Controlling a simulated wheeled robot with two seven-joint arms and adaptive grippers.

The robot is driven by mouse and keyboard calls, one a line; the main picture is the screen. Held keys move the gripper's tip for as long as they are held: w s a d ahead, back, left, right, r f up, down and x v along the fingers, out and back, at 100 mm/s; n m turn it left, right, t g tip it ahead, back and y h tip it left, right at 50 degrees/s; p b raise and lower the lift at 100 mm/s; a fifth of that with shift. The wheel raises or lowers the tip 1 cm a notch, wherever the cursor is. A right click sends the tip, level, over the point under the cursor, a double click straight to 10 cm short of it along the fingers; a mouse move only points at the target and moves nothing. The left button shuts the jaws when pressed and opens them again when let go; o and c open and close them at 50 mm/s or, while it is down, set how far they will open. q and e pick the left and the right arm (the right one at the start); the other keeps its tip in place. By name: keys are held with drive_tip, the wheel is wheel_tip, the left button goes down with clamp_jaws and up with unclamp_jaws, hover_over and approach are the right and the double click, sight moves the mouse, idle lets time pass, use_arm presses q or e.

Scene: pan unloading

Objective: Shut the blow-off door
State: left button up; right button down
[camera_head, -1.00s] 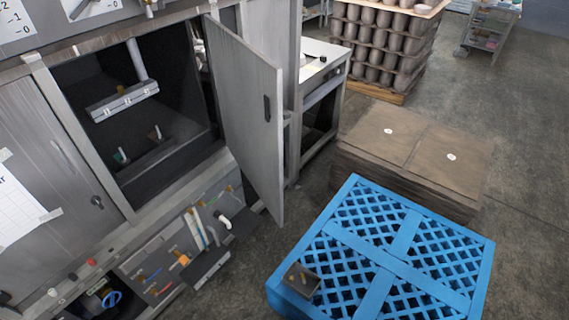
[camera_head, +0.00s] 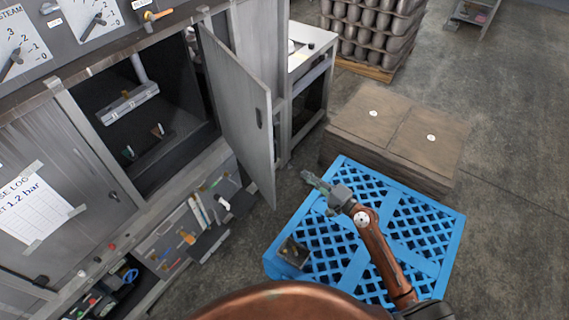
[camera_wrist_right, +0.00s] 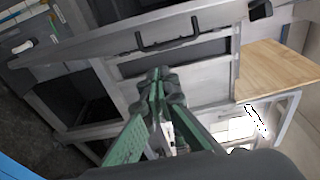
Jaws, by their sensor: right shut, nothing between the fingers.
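The blow-off door (camera_head: 238,115) is a grey metal panel standing wide open beside the dark cabinet opening (camera_head: 185,65). Its black handle (camera_head: 259,118) is on the face turned to the right. My right gripper (camera_head: 306,176) is shut and empty, to the right of the door's lower edge and apart from it, above the blue pallet. In the right wrist view my green fingers (camera_wrist_right: 158,78) are together, and a grey panel with a black bar handle (camera_wrist_right: 168,34) lies beyond them. My left gripper is not in view.
The blue pallet (camera_head: 360,262) carries a small dark box (camera_head: 294,252). Behind it is a low stack of brown sheets (camera_head: 400,135). A white-topped bench (camera_head: 308,50) stands behind the door. Tools hang on a panel (camera_head: 188,232) below the opening. Bare floor lies between door and pallet.

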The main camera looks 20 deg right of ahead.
drive_tip(key=w+a+p, duration=0.5)
drive_tip(key=w+a, duration=0.2)
drive_tip(key=a, duration=0.1)
drive_tip(key=shift+w+a+r, duration=0.15)
drive_tip(key=shift+w+a, duration=0.2)
drive_tip(key=shift+a, duration=0.05)
